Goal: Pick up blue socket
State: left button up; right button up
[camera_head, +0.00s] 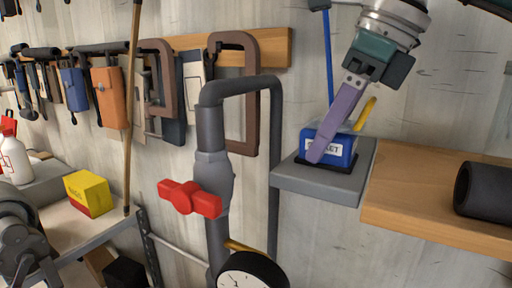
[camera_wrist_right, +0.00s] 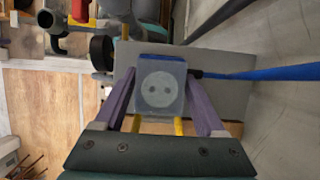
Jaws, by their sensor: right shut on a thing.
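The blue socket (camera_head: 343,147) sits on a dark base on the grey shelf (camera_head: 317,186) on the wall, right of centre in the head view. A white label with dark lettering shows on its front. My right gripper (camera_head: 332,141) comes down from above, with one purple finger along the socket's near left side. In the right wrist view the socket's grey-blue face (camera_wrist_right: 160,88) with its round outlet lies between both purple fingers. The right gripper is shut on it. I see no clear gap between socket and shelf. My left gripper is out of view.
A wooden shelf (camera_head: 420,203) with a dark cylinder (camera_head: 487,190) adjoins on the right. A grey pipe with a red valve handle (camera_head: 190,198) stands left of the socket. A blue rod (camera_head: 328,62) rises behind the socket. Clamps hang on the wall; a yellow box (camera_head: 88,193) sits left.

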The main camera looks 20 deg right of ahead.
grip_shut()
jog(key=shift+r, duration=0.1)
dwell(0.3)
